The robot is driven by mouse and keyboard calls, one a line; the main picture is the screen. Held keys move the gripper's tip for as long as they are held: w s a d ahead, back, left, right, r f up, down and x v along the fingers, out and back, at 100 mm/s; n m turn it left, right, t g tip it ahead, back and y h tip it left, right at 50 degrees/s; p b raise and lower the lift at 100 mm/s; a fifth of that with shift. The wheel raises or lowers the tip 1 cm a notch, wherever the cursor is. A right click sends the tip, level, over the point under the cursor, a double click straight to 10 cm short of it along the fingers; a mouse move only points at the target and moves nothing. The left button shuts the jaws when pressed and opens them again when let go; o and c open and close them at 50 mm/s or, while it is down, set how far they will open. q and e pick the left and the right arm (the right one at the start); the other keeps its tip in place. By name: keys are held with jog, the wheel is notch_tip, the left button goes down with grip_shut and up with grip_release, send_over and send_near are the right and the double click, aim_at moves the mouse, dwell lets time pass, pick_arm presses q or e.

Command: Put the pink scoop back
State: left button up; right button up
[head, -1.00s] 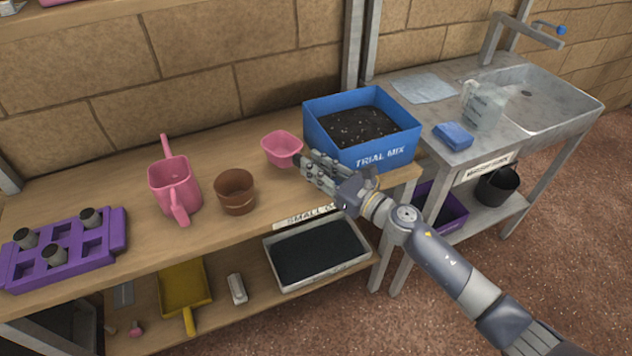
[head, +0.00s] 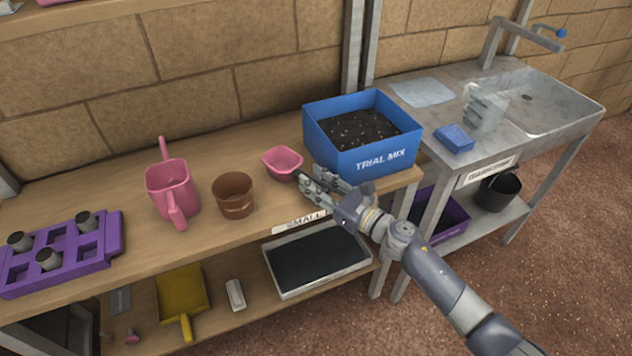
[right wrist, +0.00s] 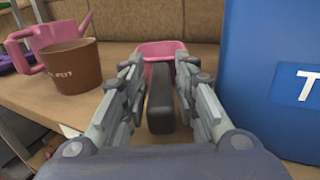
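The pink scoop (head: 282,163) is upright on the wooden bench, left of the blue box, its bowl toward the wall. In the right wrist view its pink bowl (right wrist: 160,49) lies beyond the fingertips and its dark handle (right wrist: 160,100) runs back between the fingers. My right gripper (head: 309,174) is open around the handle, with a gap on each side. It also fills the lower part of the right wrist view (right wrist: 160,70). My left gripper is not in view.
The blue TRIAL MIX box (head: 362,155) stands close to the right gripper. A brown pot (head: 234,195) and a pink watering can (head: 173,190) stand to the left, then a purple tray (head: 85,258). A label is on the bench's front edge (head: 300,222).

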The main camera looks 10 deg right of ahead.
jog(key=shift+r, duration=0.1)
jog(key=shift+r, duration=0.1)
jog(key=b+v, duration=0.1)
jog(key=v, duration=1.1)
jog(key=shift+b, duration=0.4)
